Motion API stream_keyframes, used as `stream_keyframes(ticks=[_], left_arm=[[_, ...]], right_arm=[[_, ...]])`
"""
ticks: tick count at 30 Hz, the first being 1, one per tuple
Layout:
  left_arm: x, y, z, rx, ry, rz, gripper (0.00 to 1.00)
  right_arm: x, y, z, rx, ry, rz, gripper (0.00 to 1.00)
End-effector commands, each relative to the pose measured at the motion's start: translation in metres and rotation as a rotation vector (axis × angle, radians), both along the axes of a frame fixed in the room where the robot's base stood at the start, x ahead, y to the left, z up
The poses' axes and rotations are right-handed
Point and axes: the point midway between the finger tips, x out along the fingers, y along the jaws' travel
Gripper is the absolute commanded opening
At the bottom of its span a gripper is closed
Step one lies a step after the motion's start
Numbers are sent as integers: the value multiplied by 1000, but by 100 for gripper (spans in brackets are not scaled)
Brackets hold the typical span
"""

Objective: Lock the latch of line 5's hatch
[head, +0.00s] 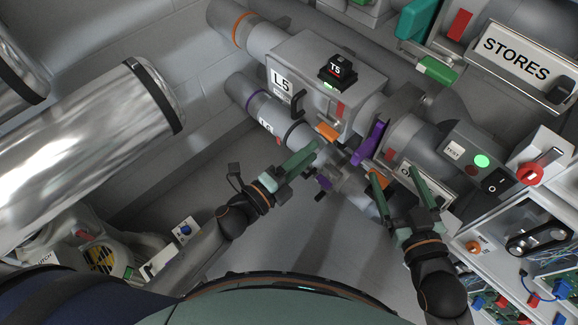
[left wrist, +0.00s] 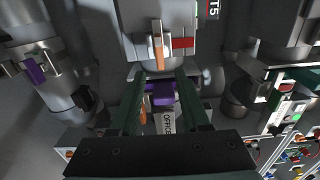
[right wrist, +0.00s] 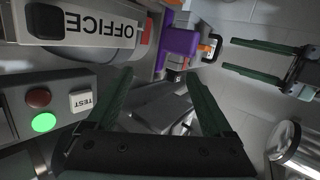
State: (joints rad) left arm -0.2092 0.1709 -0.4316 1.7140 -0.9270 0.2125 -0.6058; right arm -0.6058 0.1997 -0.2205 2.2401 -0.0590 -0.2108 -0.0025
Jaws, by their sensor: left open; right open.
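Line 5's grey box (head: 318,78), marked L5 and topped by a black T5 block (head: 338,70), is at upper centre in the head view. An orange latch lever (head: 328,131) sits at its lower edge near a red piece (head: 340,110). In the left wrist view the orange lever (left wrist: 158,48) stands upright beside the red piece (left wrist: 183,43), beyond my fingertips. My left gripper (head: 316,150) is open and empty, just below the lever in the head view; contact cannot be told. My right gripper (head: 394,175) is open and empty, farther right by the OFFICE line.
A purple handle (head: 368,145) stands between my grippers; it also shows in the right wrist view (right wrist: 180,41). A TEST panel with a green light (head: 481,161) and a red switch (head: 530,174) are at right. Large silver ducts (head: 90,150) fill the left.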

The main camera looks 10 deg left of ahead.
Motion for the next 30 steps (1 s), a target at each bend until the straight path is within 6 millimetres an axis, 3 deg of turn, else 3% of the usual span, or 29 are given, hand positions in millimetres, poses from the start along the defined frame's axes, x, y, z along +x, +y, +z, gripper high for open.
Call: stream_keyframes(ticks=[4, 11, 30], left_arm=[[-26, 18, -1, 2, 4, 1, 46], [-47, 34, 0, 1, 1, 0, 46], [-51, 37, 0, 1, -1, 0, 46]], right_arm=[[-6, 0, -17, 0, 56, -4, 85], [-6, 0, -18, 4, 65, -6, 85], [-5, 1, -17, 6, 62, -7, 85]])
